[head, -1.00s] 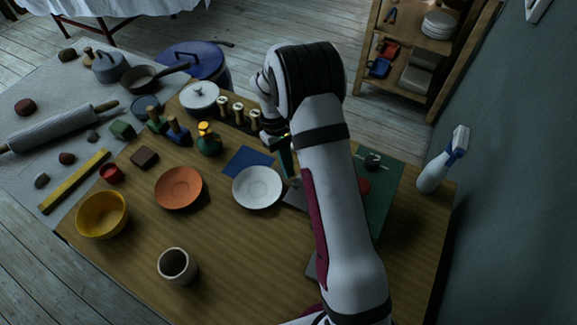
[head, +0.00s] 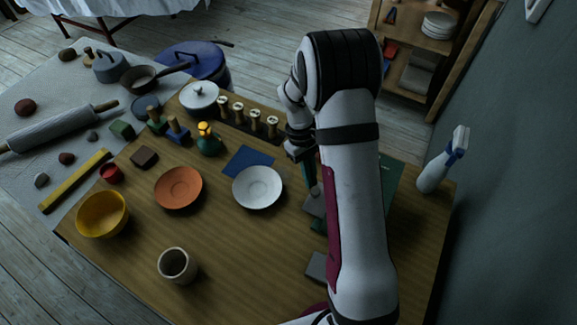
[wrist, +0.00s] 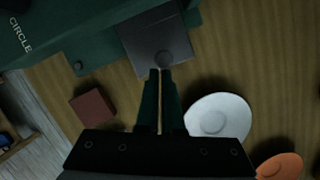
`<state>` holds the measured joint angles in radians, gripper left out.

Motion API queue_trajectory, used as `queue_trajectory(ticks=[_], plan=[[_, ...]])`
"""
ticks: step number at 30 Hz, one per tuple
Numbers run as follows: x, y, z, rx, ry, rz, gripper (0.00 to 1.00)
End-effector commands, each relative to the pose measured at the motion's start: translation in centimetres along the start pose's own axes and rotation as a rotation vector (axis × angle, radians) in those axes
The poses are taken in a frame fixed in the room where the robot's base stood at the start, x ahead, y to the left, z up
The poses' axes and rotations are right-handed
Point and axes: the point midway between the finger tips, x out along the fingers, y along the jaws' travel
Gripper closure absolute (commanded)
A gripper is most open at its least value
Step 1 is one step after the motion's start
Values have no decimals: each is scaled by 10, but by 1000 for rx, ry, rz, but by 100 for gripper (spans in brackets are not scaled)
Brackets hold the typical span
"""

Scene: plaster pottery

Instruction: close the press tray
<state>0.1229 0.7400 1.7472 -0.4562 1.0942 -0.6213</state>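The press tray (wrist: 150,42) is a flat dark grey plate with a round knob (wrist: 166,59). In the wrist view it sticks out from a dark green press body (wrist: 75,28) with lettering "CIRCLE". In the head view the grey tray (head: 313,204) shows just left of my arm, and much of the green press (head: 390,178) is hidden behind the arm. My gripper (wrist: 160,72) points at the knob. Its two dark green fingers lie almost together with a thin gap. The tips overlap the knob's edge in view; I cannot tell whether they touch it.
A white plate (head: 257,188) on the table and an orange plate (head: 178,188) lie to the left. A brown block (wrist: 92,107) lies near the press. A grey block (head: 318,266) sits in front.

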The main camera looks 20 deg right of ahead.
Motion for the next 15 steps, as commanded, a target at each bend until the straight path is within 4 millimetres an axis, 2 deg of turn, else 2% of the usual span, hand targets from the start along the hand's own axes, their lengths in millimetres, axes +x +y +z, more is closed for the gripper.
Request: queue_trajectory(ticks=[5, 8, 10, 15], plan=[[1, -1, 1, 3, -14, -5, 100], [-7, 0, -15, -1, -8, -1, 100], [-16, 0, -34, 0, -3, 1, 100], [-70, 1, -37, 0, 3, 2, 100]])
